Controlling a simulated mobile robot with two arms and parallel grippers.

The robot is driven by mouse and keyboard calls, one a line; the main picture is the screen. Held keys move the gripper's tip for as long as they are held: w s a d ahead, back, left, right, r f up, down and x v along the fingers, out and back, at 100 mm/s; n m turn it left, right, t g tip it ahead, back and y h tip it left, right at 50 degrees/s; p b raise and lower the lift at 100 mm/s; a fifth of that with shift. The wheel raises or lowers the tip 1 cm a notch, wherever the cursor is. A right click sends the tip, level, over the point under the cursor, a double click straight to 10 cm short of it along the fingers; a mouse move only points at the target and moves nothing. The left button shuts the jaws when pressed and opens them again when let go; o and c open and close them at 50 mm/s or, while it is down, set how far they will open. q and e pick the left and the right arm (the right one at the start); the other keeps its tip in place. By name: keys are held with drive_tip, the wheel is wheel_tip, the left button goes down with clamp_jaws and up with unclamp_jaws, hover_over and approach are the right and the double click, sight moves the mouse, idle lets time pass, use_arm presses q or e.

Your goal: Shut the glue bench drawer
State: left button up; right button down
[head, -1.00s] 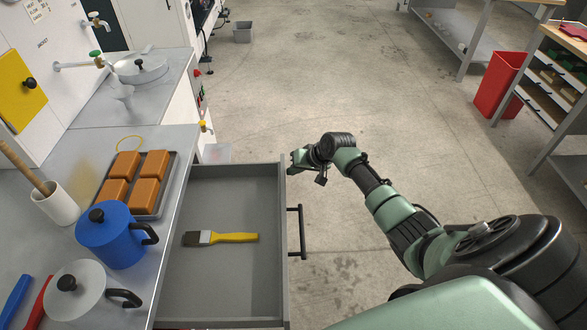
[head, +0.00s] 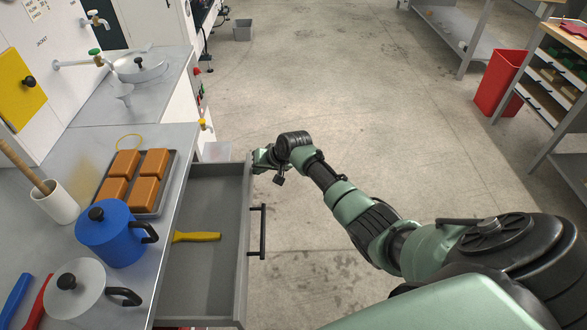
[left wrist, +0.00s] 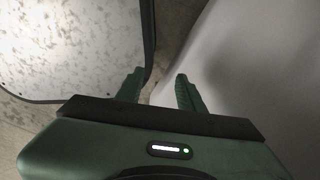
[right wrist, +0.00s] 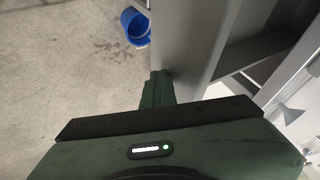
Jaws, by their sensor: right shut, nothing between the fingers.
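The grey glue bench drawer (head: 220,258) is partly open below the bench top and holds a brush with a yellow handle (head: 197,237); the brush's bristle end is hidden under the bench edge. The drawer's dark handle (head: 258,232) is on its front. My right gripper (head: 261,160) is shut and empty at the far end of the drawer front, and appears to touch it. In the right wrist view the shut fingers (right wrist: 157,88) are against or very close to the grey drawer front (right wrist: 190,45). My left gripper (left wrist: 158,88) shows only in the left wrist view, open and empty.
The bench top (head: 165,225) carries a tray of orange-brown blocks (head: 138,178), a blue pot (head: 112,235) and a pale lidded pot (head: 82,290). A blue bucket (right wrist: 136,27) shows in the right wrist view.

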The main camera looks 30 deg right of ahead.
drive_tip(key=w+a, duration=0.1)
drive_tip(key=a, duration=0.1)
drive_tip(key=w+a+b, duration=0.1)
drive_tip(key=a, duration=0.1)
drive_tip(key=w+a+b, duration=0.1)
drive_tip(key=w+a, duration=0.1)
drive_tip(key=shift+a+f, duration=0.15)
drive_tip(key=shift+a, duration=0.25)
drive_tip(key=b, duration=0.5)
hover_over(203, 182)
drive_tip(key=s+d, duration=0.1)
drive_tip(key=shift+d, duration=0.15)
drive_tip(key=shift+w+a+b, duration=0.25)
drive_tip(key=shift+a+b, duration=0.1)
drive_tip(key=shift+a, duration=0.05)
drive_tip(key=shift+a+r, duration=0.1)
drive_tip(key=shift+r, duration=0.15)
drive_tip(key=shift+w+a+r, duration=0.1)
